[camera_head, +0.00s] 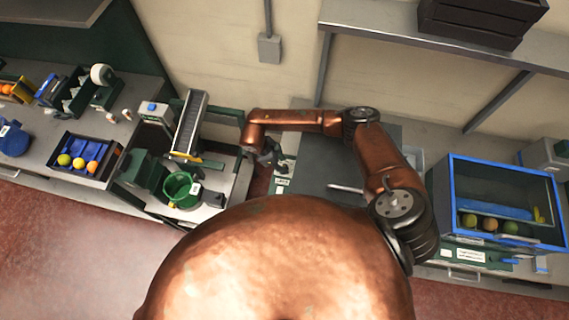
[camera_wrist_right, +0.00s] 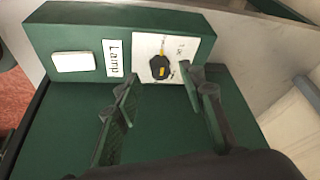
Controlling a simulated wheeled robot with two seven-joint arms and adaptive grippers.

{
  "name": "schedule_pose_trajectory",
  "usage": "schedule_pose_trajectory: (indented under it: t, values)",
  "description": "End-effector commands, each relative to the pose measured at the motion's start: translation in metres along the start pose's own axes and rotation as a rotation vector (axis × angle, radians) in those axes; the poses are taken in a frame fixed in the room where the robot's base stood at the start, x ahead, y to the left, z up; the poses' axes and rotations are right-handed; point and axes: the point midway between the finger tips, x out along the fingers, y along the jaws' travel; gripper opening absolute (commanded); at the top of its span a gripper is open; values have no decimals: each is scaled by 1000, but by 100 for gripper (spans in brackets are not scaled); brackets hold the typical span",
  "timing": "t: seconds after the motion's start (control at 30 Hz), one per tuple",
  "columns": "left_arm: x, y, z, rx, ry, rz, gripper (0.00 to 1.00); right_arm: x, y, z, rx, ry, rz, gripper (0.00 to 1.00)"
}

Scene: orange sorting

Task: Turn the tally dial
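The tally dial, a black knob (camera_wrist_right: 160,67) with a yellow pointer mark, sits on a white plate on a green box (camera_wrist_right: 120,30) in the right wrist view. My right gripper (camera_wrist_right: 159,82) is open, with its dark fingers apart and the tips just in front of the knob, one to each side. I cannot tell whether they touch it. In the head view my right gripper (camera_head: 266,155) is at the small green box near the middle of the bench, where the dial is too small to make out. My left gripper is not in view.
A "Lamp" label (camera_wrist_right: 114,58) and a white panel (camera_wrist_right: 74,62) are left of the dial. In the head view, a green bucket (camera_head: 181,188) and a conveyor (camera_head: 190,123) stand left of the gripper. A blue-framed case (camera_head: 448,205) with fruit stands right.

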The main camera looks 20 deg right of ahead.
Motion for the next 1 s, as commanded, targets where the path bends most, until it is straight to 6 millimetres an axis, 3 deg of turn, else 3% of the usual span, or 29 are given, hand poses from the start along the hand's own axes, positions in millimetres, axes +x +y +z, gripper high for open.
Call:
schedule_pose_trajectory:
  t: [0.2, 0.47, 1.0]
  values:
    - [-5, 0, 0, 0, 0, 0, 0, 16, 0, 0, 1, -1, 0, 37]
    - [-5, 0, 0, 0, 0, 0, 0, 18, 0, 0, 1, -1, 0, 37]
    - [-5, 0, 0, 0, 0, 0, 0, 18, 0, 0, 1, -2, 1, 1]
